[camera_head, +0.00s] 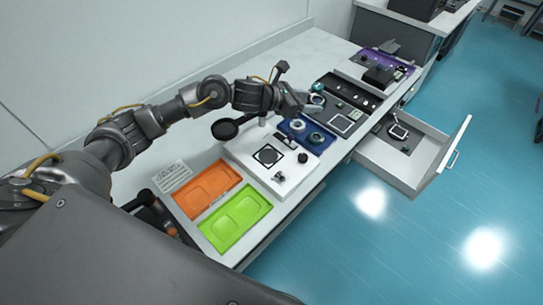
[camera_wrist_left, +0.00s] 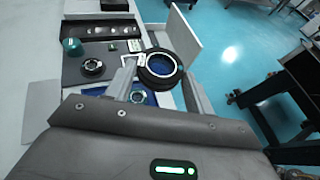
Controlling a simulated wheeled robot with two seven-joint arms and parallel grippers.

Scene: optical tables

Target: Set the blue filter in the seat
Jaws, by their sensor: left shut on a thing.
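My left gripper (camera_head: 307,104) is over the worktop by the blue tray (camera_head: 285,130). In the left wrist view its two fingers (camera_wrist_left: 158,82) are shut on the blue filter (camera_wrist_left: 161,66), a round dark-rimmed piece with a pale ring and a blue centre. The filter is held above the table, and its rim hides part of what lies behind. Another ring-shaped piece (camera_wrist_left: 137,96) rests on the blue tray below the fingers. A white platform (camera_head: 240,150) carries a black square frame (camera_head: 268,155); I cannot tell for certain which fixture is the seat. My right gripper is not in view.
An orange tray (camera_head: 207,189) and a green tray (camera_head: 236,219) lie at the near end. A black round paddle (camera_head: 225,129) stands behind the platform. A dark board (camera_head: 345,98) with small parts lies beyond the blue tray. An open drawer (camera_head: 428,160) juts out on the right.

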